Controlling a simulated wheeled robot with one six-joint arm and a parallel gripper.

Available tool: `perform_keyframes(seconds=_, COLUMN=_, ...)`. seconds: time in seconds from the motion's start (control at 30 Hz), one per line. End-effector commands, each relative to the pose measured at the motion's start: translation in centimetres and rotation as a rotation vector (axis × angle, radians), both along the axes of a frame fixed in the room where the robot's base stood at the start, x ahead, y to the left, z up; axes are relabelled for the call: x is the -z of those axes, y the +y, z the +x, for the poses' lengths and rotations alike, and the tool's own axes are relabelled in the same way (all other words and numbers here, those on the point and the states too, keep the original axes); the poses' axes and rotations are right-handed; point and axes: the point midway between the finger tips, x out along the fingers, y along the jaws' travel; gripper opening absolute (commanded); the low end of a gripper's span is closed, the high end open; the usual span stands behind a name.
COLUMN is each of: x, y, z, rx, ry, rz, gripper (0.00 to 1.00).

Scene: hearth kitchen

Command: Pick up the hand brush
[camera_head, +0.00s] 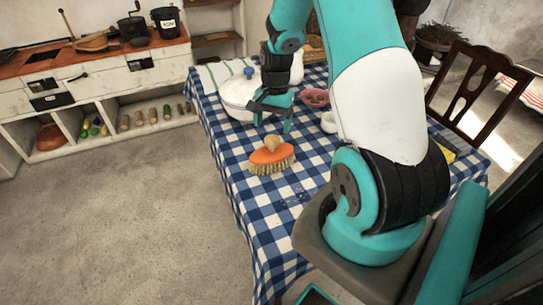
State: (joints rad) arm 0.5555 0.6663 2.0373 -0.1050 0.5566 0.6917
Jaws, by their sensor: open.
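The hand brush (271,158) lies on the blue-and-white checked tablecloth, near the left edge of the table. It has an orange back, a rounded wooden knob on top and pale bristles facing down. My gripper (273,123) is above and just behind the brush in the picture, fingers pointing down. It is open and empty, and it looks apart from the brush. My arm hides part of the table to the right.
A white lidded pot (238,97) with a blue knob stands close behind my gripper. A pink bowl (314,97) and a white cup (328,122) stand to the right. The checked cloth (262,212) in front of the brush is mostly clear. A wooden chair (478,92) stands at the right.

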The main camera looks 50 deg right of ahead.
Motion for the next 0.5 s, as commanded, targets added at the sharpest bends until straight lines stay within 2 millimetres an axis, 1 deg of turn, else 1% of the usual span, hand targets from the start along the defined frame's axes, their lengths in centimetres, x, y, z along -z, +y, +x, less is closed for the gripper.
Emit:
perform_keyframes(seconds=0.17, x=1.1, y=0.2, z=-0.1, rx=-0.001, ry=0.002, rz=0.002, gripper=0.78)
perform_keyframes(seconds=0.4, x=4.7, y=0.7, z=-0.5, rx=-0.001, ry=0.003, rz=0.002, gripper=0.78)
perform_keyframes(seconds=0.5, x=5.5, y=0.8, z=-0.5, rx=0.000, ry=0.000, rz=0.001, gripper=0.78)
